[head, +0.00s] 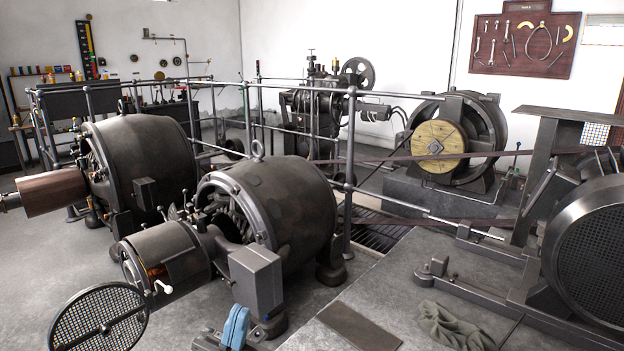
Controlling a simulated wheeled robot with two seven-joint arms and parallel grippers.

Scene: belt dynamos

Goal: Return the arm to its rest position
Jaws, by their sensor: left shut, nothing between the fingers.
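My left gripper (237,316) shows low in the head view, left of centre, with its two blue fingers side by side and pointing up. It is shut and empty. It appears just in front of the grey box (256,279) on the side of the nearer dynamo (290,205); I cannot tell whether they touch. The rest of the left arm is mostly below the picture edge. My right gripper is not in view.
A second dynamo (145,160) stands behind at left. A round mesh guard (100,320) is at lower left. Railings (349,170) and belts (440,157) cross the middle. A grey cloth (455,326) and dark mat (358,327) lie on the floor, with a mesh-covered machine (592,250) at right.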

